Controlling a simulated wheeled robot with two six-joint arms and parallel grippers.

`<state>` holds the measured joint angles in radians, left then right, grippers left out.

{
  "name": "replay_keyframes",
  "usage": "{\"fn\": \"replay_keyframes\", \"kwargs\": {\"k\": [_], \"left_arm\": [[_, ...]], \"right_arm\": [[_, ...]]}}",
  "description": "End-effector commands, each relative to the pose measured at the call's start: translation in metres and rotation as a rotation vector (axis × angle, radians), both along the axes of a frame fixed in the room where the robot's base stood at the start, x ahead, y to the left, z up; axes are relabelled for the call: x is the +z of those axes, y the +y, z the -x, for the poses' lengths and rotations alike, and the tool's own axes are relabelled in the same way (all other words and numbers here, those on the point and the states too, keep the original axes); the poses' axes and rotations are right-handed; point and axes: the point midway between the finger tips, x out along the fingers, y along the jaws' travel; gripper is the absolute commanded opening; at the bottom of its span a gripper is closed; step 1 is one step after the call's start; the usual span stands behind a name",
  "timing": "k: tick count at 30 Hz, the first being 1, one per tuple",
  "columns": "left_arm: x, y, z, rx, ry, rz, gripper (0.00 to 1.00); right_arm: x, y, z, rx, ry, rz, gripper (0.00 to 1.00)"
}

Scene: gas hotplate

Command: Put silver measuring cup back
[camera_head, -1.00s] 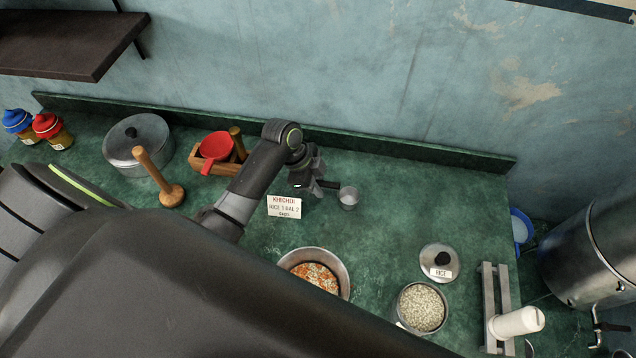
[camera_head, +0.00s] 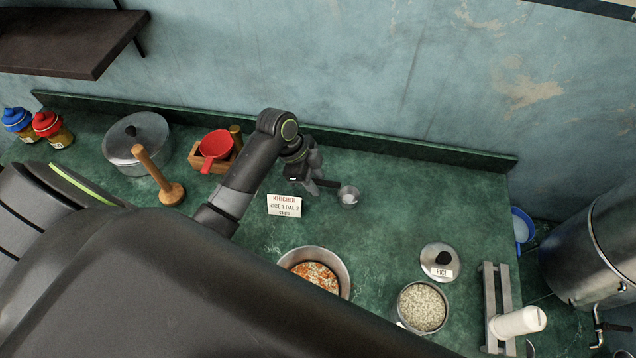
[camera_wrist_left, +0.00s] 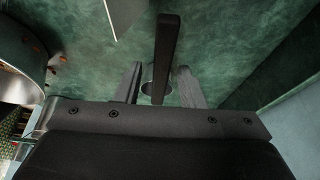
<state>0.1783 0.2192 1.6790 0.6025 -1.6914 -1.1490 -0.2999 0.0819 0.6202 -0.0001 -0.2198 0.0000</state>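The silver measuring cup (camera_head: 348,197) is at the back middle of the green counter, its dark handle (camera_head: 327,183) pointing left to my left gripper (camera_head: 307,186). In the left wrist view the two fingers (camera_wrist_left: 160,88) stand apart. The gripper is open around or just above the handle. Whether the cup rests flat on the counter is hard to tell. My right gripper is not in view.
A recipe card (camera_head: 285,205) stands close to the gripper's left. A wooden box (camera_head: 201,161) with a red cup (camera_head: 215,147) is behind left. An orange-filled pan (camera_head: 341,268), a rice pot (camera_head: 422,308) and its lid (camera_head: 440,259) are in front. Counter right of the cup is clear.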

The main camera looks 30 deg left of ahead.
Motion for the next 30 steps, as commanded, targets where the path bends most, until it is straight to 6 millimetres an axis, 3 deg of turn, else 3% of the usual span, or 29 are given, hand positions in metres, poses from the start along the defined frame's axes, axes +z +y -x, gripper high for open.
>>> {"fn": "replay_keyframes", "kwargs": {"k": [9, 13, 19, 30], "left_arm": [[0.062, 0.027, 0.007, -0.001, -0.006, -0.005, 0.36], [0.079, 0.033, 0.009, -0.001, -0.004, -0.003, 0.36], [0.089, 0.036, 0.011, 0.000, 0.000, -0.001, 0.36], [0.090, 0.036, 0.011, 0.000, 0.000, 0.000, 0.36]], "right_arm": [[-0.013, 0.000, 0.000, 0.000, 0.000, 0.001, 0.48], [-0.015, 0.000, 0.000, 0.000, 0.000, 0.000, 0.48], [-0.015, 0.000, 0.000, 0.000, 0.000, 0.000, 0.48], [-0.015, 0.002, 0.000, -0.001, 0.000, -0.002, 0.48]]}}
